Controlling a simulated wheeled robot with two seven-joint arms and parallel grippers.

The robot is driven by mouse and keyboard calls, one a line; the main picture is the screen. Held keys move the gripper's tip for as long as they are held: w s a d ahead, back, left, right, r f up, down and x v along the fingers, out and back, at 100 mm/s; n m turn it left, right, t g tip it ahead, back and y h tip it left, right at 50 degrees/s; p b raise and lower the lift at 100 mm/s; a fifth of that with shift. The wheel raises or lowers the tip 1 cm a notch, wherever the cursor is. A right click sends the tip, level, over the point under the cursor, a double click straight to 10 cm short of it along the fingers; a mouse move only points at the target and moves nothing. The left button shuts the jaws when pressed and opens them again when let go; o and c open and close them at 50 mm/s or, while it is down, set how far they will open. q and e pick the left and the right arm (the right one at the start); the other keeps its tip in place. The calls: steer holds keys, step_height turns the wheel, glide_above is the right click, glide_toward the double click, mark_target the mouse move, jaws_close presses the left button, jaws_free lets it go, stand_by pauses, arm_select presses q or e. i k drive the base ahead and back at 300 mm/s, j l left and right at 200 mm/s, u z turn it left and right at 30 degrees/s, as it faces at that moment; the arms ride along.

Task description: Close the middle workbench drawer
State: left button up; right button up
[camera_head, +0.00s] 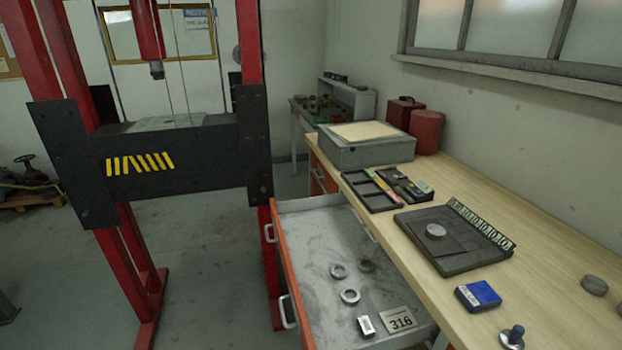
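A workbench drawer (318,243) stands pulled out to the left of the wooden bench top. Its front panel is orange-red, with two pale metal handles, one far (270,233) and one near (288,311). Inside lie several metal rings (349,297), a small metal block (366,326) and a plate marked 316 (400,320). Whether this is the middle drawer cannot be told, as the lower bench is hidden. Neither gripper is in view.
The bench top (540,240) carries a grey case (365,150), trays (368,190), a dark flat plate (455,240) and a blue box (478,295). A red-legged press (160,165) stands left, close to the drawer's far end.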

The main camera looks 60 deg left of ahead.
mark_target(314, 235)
steer(key=u, duration=2.05)
